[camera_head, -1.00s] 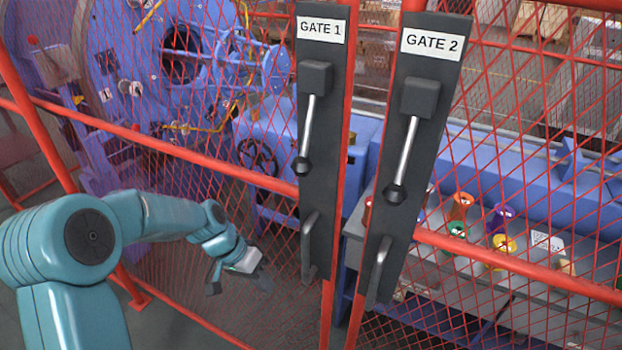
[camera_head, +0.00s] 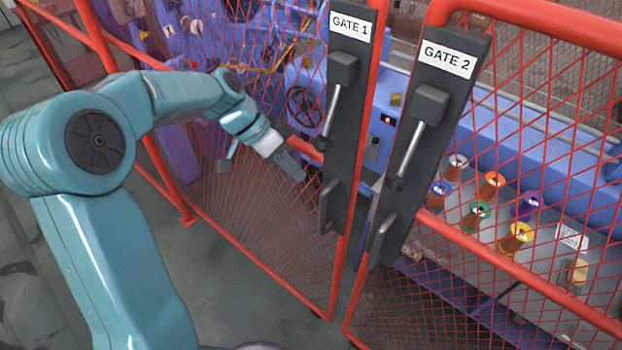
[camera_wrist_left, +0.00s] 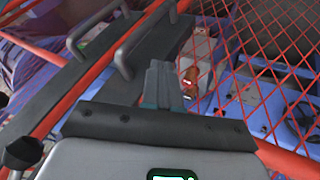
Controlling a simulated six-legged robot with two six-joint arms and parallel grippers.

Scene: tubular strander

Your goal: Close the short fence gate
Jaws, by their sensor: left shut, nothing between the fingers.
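The Gate 1 panel (camera_head: 285,235) is red mesh in a red frame, with a dark latch plate (camera_head: 338,145) bearing a lever (camera_head: 332,112) and a lower grab handle (camera_head: 328,205). The Gate 2 panel (camera_head: 520,270) stands to its right with a similar plate (camera_head: 425,130), lever (camera_head: 409,148) and handle (camera_head: 380,242). A narrow gap separates their edges. The frames do not say which gate is the short one. My left gripper (camera_head: 298,172) is shut and empty, just left of Gate 1's handle; contact is unclear. The left wrist view shows its fingers (camera_wrist_left: 161,82) beside the dark plates. My right gripper is not visible.
Behind the fence stand blue machinery (camera_head: 440,110) and a grey table (camera_head: 560,220) holding several coloured spools. A red fence post (camera_head: 165,175) stands at the left. Grey floor is clear in front of Gate 1.

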